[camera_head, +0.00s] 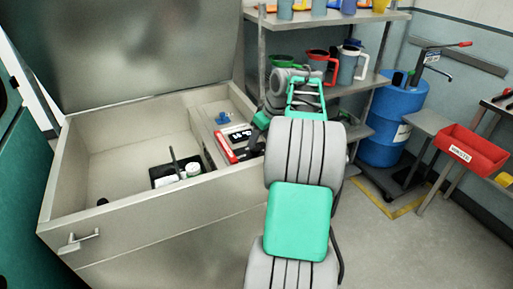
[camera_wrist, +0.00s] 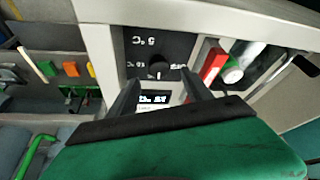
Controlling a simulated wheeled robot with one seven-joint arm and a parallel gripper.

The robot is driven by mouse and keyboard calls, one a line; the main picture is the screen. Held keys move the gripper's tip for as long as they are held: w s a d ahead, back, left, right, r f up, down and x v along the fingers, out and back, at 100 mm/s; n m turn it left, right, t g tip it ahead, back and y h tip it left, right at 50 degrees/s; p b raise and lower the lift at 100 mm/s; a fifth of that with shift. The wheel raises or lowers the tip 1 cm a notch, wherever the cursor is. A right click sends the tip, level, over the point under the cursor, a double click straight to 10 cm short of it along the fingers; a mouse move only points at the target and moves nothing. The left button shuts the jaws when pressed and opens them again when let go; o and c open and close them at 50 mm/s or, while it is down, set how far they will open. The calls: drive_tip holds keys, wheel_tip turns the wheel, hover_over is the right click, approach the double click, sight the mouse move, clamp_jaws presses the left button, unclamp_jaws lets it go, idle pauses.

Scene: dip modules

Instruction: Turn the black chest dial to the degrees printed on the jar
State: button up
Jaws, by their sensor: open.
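The black dial (camera_wrist: 157,70) sits on a dark panel (camera_wrist: 170,42) with white degree marks, upside down in the wrist view; one mark looks like 5 °C. My gripper (camera_wrist: 160,78) is open, its two dark fingers on either side of the dial area; contact cannot be told. A pale label with dark print (camera_wrist: 153,98) shows between the fingers; its number is too blurred to read. In the head view my gripper (camera_head: 257,139) is over the chest's (camera_head: 150,218) right ledge, beside a black-and-white printed piece (camera_head: 238,136). I cannot clearly identify the jar.
The chest's lid (camera_head: 145,45) stands open. A black tray (camera_head: 163,180) with small white items lies inside. A red piece (camera_wrist: 213,62) and a white-and-green cylinder (camera_wrist: 233,72) are near the panel. A shelf (camera_head: 378,85) with mugs stands behind; a blue drum (camera_head: 393,125) is right.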

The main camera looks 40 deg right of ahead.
sight(257, 148)
drive_tip(key=x, duration=0.5)
drive_tip(key=shift+d, duration=0.1)
drive_tip(key=shift+s, duration=0.1)
drive_tip(key=shift+c, duration=0.2)
clamp_jaws()
